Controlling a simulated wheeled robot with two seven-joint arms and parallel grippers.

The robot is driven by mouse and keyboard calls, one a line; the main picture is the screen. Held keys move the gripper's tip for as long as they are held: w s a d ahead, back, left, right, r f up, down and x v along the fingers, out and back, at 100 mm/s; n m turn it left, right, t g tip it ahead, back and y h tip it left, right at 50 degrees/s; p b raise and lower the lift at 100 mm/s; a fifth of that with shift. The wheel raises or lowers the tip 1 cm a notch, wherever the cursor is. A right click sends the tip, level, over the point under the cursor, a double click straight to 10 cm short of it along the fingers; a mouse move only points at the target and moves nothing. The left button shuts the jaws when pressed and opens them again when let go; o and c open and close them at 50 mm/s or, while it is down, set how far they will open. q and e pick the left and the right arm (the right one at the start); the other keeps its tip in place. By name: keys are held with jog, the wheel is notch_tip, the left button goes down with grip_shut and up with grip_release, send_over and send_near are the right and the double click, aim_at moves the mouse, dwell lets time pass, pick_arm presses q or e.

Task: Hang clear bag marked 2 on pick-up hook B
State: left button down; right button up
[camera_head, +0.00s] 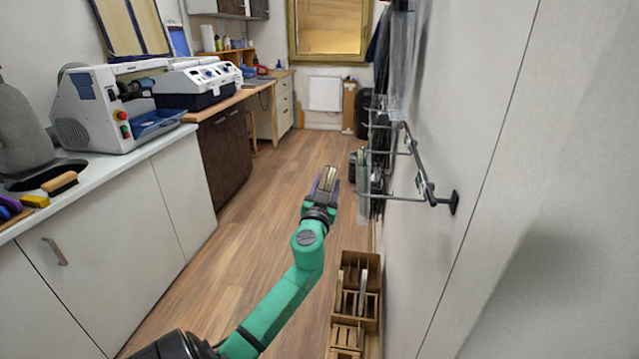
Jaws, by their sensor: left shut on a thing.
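My left gripper (325,185) is at the end of the green arm, over the floor in mid-picture. It is shut on a small tan and grey thing, seen end-on. I cannot tell whether this is the clear bag, and no mark 2 is readable. A dark metal hook rail (411,150) is fixed to the right wall, to the right of the gripper and apart from it. Small labels (420,186) hang on the rail, too small to read, so I cannot tell which hook is B. A clear bag-like thing (362,182) hangs at the rail's far lower part. My right gripper is not in view.
A wooden rack with slots (344,333) stands on the floor by the right wall, below the rail. A white counter (120,168) with a machine (105,105) runs along the left. The wooden floor between (255,215) is clear. Dark things hang farther back on the right wall.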

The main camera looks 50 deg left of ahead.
pick_arm(q)
jog(key=shift+w+d+f+b, duration=0.25)
jog(key=shift+w+d, duration=0.35)
jog(key=shift+d, duration=0.15)
jog(key=shift+w+d+f+b, duration=0.25)
jog(key=shift+w+d, duration=0.3)
jog(key=shift+d, duration=0.2)
jog(key=shift+w+d+f+b, duration=0.15)
jog(key=shift+w+d+b, duration=0.1)
jog(key=shift+w+d, duration=0.45)
jog(key=shift+s, duration=0.15)
